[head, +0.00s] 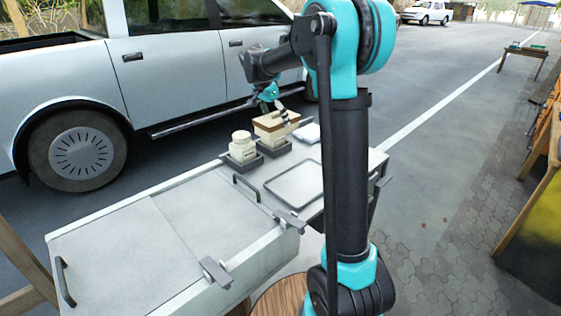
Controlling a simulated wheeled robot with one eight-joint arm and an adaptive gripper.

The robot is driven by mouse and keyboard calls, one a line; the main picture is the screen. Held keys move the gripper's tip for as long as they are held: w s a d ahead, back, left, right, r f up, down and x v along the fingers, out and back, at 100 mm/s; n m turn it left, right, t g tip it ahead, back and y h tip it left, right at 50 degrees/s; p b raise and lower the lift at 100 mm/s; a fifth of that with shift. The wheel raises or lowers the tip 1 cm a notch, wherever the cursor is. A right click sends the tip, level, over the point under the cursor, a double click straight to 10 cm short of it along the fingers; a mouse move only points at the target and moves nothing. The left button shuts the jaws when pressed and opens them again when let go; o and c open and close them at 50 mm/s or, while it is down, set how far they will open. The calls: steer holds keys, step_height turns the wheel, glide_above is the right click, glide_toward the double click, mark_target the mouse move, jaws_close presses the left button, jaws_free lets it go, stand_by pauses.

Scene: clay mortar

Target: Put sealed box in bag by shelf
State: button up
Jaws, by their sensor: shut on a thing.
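My gripper (279,108) is at the far end of the counter, shut on a cream box with a brown top (269,131), which looks like the sealed box. The box is small in the head view and partly covered by the fingers. It is at or just above a dark tray (276,150); I cannot tell whether they touch. No bag can be made out for certain. A wooden frame (548,145) at the right edge may be part of a shelf, with a yellow surface (535,235) below it.
A cream jar (242,148) stands in another dark tray left of the box. A flat grey tray (297,184) and a pale stack (307,132) lie on the grey counter (130,240). A pickup truck (170,65) stands behind. Paving right of the counter is clear.

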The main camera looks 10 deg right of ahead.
step_height(320, 180, down, 16)
steer(key=shift+f, duration=0.1)
stand_by(0.4)
steer(key=o, duration=1.2)
steer(key=shift+c, duration=0.2)
